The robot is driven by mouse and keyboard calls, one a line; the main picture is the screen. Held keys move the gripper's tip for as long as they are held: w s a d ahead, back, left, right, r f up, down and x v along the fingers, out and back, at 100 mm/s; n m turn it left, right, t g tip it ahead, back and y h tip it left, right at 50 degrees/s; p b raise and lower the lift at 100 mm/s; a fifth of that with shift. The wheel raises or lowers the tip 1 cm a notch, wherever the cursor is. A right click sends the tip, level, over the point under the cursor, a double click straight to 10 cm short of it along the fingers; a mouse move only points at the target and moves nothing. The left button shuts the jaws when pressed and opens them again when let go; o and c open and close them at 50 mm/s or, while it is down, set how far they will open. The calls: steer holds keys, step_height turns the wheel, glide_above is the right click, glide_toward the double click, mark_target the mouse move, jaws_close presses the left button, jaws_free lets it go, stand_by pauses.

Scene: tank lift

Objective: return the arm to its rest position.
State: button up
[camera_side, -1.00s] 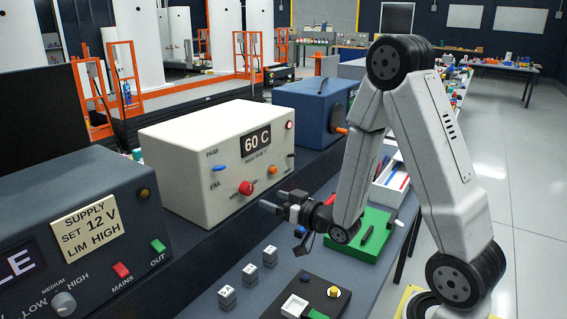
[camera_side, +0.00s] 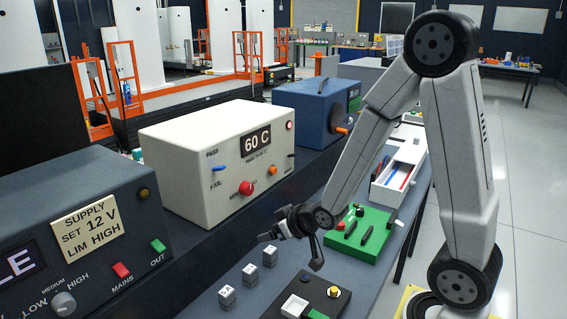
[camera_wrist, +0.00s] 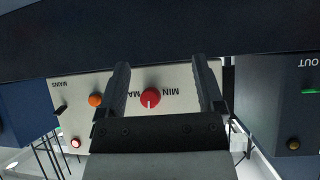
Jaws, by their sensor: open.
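My gripper (camera_side: 268,232) is open and empty in the side view. It hangs over the dark bench in front of the cream test box (camera_side: 190,190), apart from it. In the wrist view my gripper (camera_wrist: 160,75) shows two parted fingers with nothing between them. Beyond them is the face of the cream box (camera_wrist: 185,75), upside down, with a red knob (camera_wrist: 151,98) and an orange button (camera_wrist: 96,100). In the side view the box reads 60 C, and its red knob (camera_side: 247,188) is left of the gripper's wrist.
Several small grey blocks (camera_side: 250,274) stand on the bench below the gripper. A dark panel (camera_side: 300,290) with buttons is at the front. A green tray (camera_side: 362,238) and a white bin (camera_side: 400,175) lie to the right. A dark supply box (camera_side: 70,240) is at left.

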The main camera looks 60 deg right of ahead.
steer(key=s+a+n+g, duration=0.1)
steer(key=s+a+g, duration=0.4)
steer(key=s, duration=0.5)
steer(key=g, duration=0.2)
steer(key=shift+f+g+y, duration=0.3)
steer(key=shift+y, duration=0.1)
